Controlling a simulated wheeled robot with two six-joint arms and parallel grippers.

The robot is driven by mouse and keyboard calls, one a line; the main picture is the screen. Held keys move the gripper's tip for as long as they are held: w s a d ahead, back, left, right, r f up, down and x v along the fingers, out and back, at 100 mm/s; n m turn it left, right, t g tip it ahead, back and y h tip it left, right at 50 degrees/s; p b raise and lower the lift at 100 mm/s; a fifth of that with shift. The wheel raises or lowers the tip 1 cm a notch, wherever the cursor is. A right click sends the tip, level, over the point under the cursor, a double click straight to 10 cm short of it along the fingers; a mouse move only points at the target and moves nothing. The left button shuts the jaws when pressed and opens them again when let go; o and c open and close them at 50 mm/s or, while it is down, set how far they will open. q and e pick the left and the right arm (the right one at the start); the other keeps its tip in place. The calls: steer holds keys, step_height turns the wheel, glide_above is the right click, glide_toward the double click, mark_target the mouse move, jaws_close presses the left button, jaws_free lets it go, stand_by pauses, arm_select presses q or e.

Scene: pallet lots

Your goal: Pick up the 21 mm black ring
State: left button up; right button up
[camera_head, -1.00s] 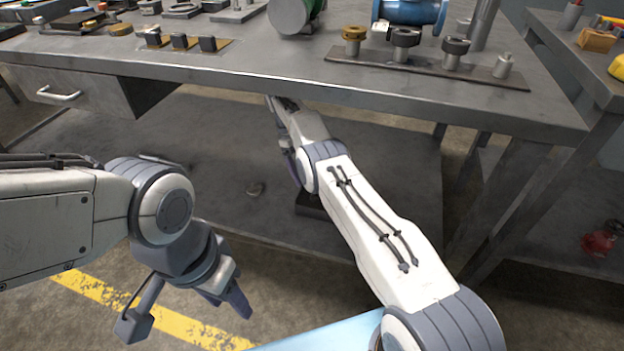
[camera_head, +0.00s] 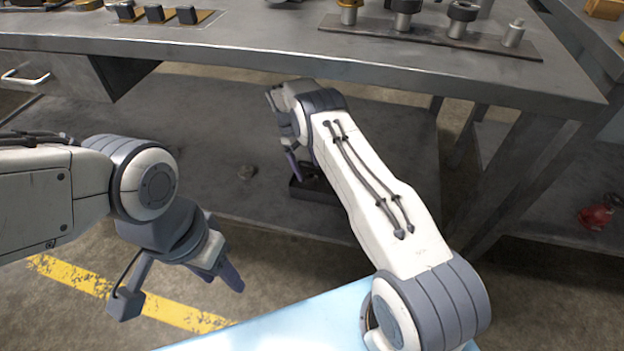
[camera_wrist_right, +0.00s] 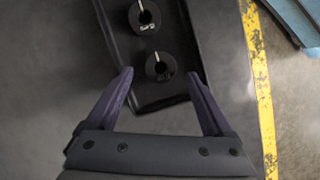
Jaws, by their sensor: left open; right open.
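Two black rings lie in a dark tray (camera_wrist_right: 183,96) in the right wrist view. The nearer ring (camera_wrist_right: 160,66) sits just beyond and between the fingertips of my right gripper (camera_wrist_right: 159,75). The farther ring (camera_wrist_right: 145,15) is near the top edge and bears a small white label. I cannot read a size of 21 mm on either. My right gripper is open and empty. In the head view my right gripper (camera_head: 291,160) is partly hidden by its own arm, above the tray (camera_head: 318,192) on the lower shelf. My left gripper (camera_head: 224,279) is open and empty at lower left.
The grey workbench top (camera_head: 250,55) overhangs the shelf (camera_head: 215,200) and my right forearm reaches under it. A plate with upright posts and rings (camera_head: 430,38) stands on the bench.

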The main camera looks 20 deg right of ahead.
steer(key=shift+x, duration=1.25)
steer(key=shift+a, duration=0.1)
jaws_close()
steer(key=shift+r, duration=0.2)
